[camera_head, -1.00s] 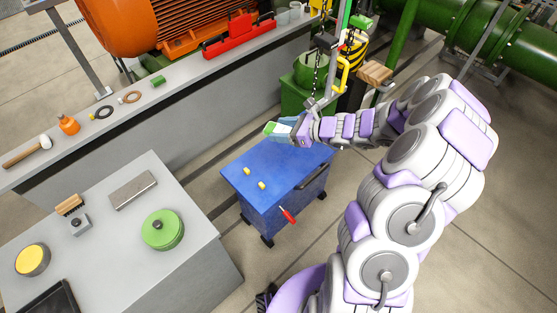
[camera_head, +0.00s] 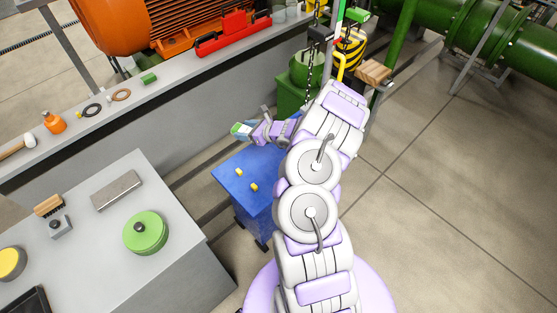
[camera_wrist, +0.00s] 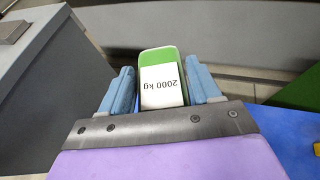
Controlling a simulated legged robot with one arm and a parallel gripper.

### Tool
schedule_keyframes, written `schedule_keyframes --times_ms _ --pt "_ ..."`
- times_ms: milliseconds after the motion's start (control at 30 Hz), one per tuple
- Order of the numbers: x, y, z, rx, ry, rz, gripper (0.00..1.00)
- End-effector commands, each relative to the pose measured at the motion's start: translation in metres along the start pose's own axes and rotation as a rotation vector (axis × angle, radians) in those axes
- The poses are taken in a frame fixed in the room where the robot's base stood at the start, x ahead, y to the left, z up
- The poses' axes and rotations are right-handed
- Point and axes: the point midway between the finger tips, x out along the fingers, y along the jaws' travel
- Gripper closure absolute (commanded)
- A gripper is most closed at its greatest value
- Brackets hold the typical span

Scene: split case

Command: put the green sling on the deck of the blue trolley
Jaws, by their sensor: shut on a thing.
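The green sling (camera_head: 236,128) has a white label reading "2000 kg". My gripper (camera_head: 246,131) is shut on it; in the wrist view the sling (camera_wrist: 155,55) sits between the two blue fingers (camera_wrist: 160,88). The blue trolley (camera_head: 232,172) stands below and in front of my gripper in the head view, and my arm covers its right part. In the wrist view the trolley's blue deck (camera_wrist: 285,140) shows at the lower right. The held sling appears in the air past the deck's far edge, not resting on anything.
A grey bench (camera_head: 90,235) with a green round object (camera_head: 146,232) is left of the trolley. A long grey ledge (camera_head: 190,75) runs behind. A chain (camera_head: 309,65) hangs near my arm. Floor at right is clear.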

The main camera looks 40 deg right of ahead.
Motion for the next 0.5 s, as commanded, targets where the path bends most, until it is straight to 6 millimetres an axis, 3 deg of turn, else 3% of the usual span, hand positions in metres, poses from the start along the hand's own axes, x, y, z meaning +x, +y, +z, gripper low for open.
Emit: schedule_keyframes --times_ms 33,200,333,500 --pt "-0.002 -0.020 -0.029 0.021 0.005 -0.048 0.75" --pt "-0.022 -0.072 -0.095 0.076 0.009 -0.188 0.75" --pt "-0.037 -0.097 -0.127 0.102 0.005 -0.260 0.75" --pt "-0.048 -0.114 -0.150 0.122 0.002 -0.303 0.75"
